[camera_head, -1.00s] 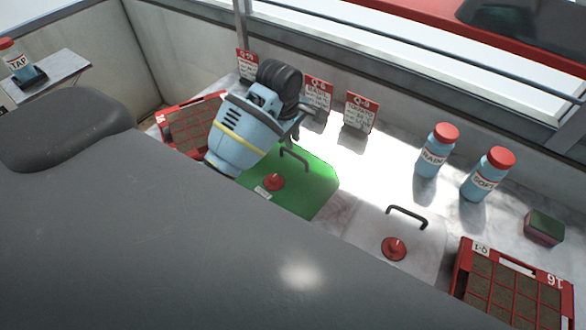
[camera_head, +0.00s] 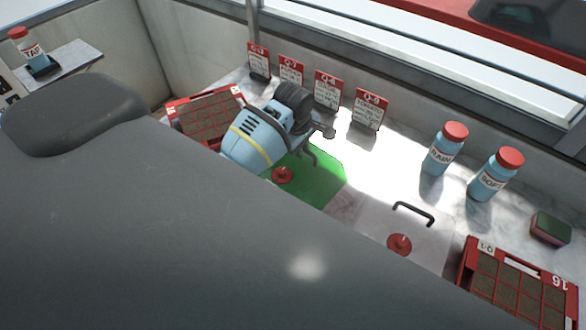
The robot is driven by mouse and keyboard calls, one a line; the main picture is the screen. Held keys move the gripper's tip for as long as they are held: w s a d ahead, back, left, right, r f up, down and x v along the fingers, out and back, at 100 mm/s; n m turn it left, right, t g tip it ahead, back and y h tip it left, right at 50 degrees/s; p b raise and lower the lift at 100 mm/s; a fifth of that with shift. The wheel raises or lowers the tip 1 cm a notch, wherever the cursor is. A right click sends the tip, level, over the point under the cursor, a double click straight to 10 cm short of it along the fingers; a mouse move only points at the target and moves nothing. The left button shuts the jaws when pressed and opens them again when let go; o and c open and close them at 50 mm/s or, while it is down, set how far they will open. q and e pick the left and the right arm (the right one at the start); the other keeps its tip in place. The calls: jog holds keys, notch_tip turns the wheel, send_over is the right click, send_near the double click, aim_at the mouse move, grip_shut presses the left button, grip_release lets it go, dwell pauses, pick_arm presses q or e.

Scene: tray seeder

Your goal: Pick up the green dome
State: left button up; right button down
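The green dome (camera_head: 318,180) lies on the bench in the middle of the view, with a red knob (camera_head: 282,175) and a dark bar handle (camera_head: 309,155). My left arm's pale blue wrist hides its far left part. My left gripper (camera_head: 326,131) is just beyond the wrist, close to the dome's handle and back edge. Its fingers are small and partly hidden, so I cannot tell whether they are open or touch the handle. My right gripper is not in view.
A clear dome (camera_head: 375,222) with a dark handle and red knob stands to the right. Seed trays stand at left (camera_head: 175,106) and lower right (camera_head: 470,262). Several label cards (camera_head: 328,90) line the back. Two bottles (camera_head: 445,150) (camera_head: 495,175) and a sponge (camera_head: 549,229) are at right.

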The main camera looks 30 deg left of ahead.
pick_arm(q)
jog(key=shift+f, duration=0.1)
grip_shut()
dwell(0.3)
notch_tip(320, 180, up, 9)
jog(key=shift+f, duration=0.1)
jog(key=shift+r, duration=0.65)
